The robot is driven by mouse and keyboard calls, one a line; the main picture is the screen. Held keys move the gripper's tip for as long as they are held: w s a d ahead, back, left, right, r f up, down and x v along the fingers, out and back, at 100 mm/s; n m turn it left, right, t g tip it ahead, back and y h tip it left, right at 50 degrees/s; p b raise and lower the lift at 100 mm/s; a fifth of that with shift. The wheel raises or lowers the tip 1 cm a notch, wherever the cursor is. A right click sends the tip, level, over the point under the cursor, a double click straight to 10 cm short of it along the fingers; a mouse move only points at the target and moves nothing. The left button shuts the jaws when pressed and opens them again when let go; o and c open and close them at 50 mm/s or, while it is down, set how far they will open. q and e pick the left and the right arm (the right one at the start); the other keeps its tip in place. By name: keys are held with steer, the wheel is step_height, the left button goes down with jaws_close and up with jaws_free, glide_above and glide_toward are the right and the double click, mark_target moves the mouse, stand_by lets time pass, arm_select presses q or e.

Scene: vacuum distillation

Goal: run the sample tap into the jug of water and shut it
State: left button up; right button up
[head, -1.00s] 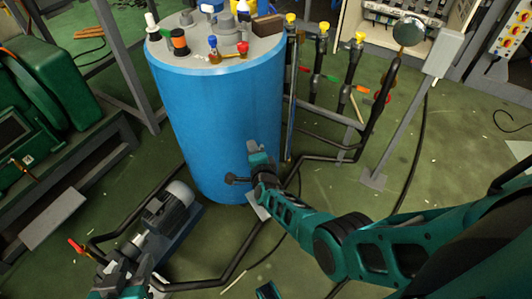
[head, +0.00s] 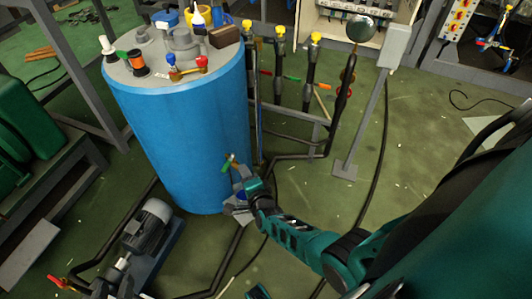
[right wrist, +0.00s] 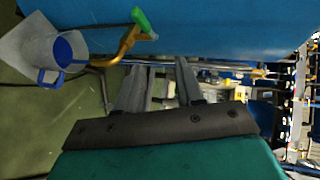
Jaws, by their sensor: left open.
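The sample tap (head: 232,163) sticks out low on the front of the blue drum; its green lever and brass spout also show in the right wrist view (right wrist: 130,38). The jug (right wrist: 66,50), blue-rimmed, stands below the tap on a grey plate; in the head view it is mostly hidden by my right gripper (head: 241,180). That gripper is beside the tap, apart from the lever; its two fingers (right wrist: 158,85) are spread with nothing seen between them. Water flow cannot be made out.
The blue drum (head: 190,130) carries fittings and bottles on top. A pump motor (head: 149,222) and black pipes lie on the floor to the left. Valved pipes (head: 309,75) and a grey post (head: 368,120) stand at the right. The green floor at centre right is mostly clear.

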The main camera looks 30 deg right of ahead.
steer(key=s+d+p, duration=0.2)
steer(key=s, duration=0.5)
steer(key=shift+d, duration=0.25)
stand_by(0.3)
steer(key=shift+s, duration=0.1)
